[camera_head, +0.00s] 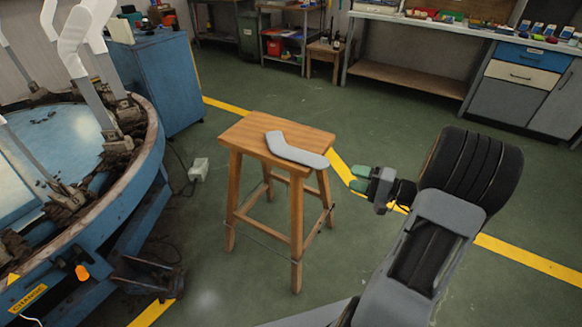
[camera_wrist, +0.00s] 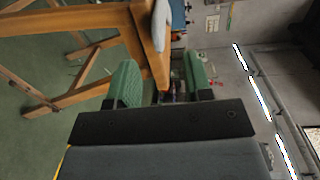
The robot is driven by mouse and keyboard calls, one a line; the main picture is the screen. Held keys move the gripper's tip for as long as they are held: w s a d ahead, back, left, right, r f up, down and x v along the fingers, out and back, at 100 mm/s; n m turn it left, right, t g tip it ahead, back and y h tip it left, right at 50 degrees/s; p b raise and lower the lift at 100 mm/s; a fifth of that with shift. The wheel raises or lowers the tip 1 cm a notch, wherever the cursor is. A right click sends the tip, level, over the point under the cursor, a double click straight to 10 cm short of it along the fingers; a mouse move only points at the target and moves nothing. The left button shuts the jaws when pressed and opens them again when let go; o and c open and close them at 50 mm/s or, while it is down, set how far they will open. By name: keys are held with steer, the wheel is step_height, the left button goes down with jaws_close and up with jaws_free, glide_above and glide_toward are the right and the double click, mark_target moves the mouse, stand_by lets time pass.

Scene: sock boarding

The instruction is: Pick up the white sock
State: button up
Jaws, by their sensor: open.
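A white-grey sock (camera_head: 295,149) lies flat and bent on the seat of a wooden stool (camera_head: 247,135). One end of the sock reaches the seat's right edge. My gripper (camera_head: 359,179) has green fingertips and is open and empty, in the air to the right of the stool and apart from the sock. In the wrist view the fingers (camera_wrist: 160,82) stand apart. The stool (camera_wrist: 80,17) shows there sideways at upper left, and part of the sock (camera_wrist: 159,25) shows at the top, beyond the fingers.
A round blue machine (camera_head: 150,150) with upright forms carrying pale socks stands at the left. A blue cabinet (camera_head: 163,85) is behind it. A workbench (camera_head: 430,27) with drawers lines the back. A white box (camera_head: 198,169) with a cable lies on the floor left of the stool.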

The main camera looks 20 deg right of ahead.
mark_target(324, 162)
steer(key=shift+m+t+h, duration=0.4)
steer(key=shift+m+t, duration=0.1)
steer(key=shift+t, duration=0.4)
steer(key=shift+w+d+f+b+x, duration=0.25)
steer(key=shift+b+x, duration=0.2)
steer(key=shift+x, duration=1.55)
steer(key=shift+w+d+f+b+x, duration=0.2)
steer(key=shift+d+f+b+x, duration=0.25)
steer(key=shift+x, duration=1.6)
steer(key=shift+w+d+f+b+x, duration=0.15)
steer(key=shift+b+x, duration=0.35)
steer(key=shift+x, duration=1.5)
steer(key=shift+c, duration=0.4)
steer(key=c, duration=0.7)
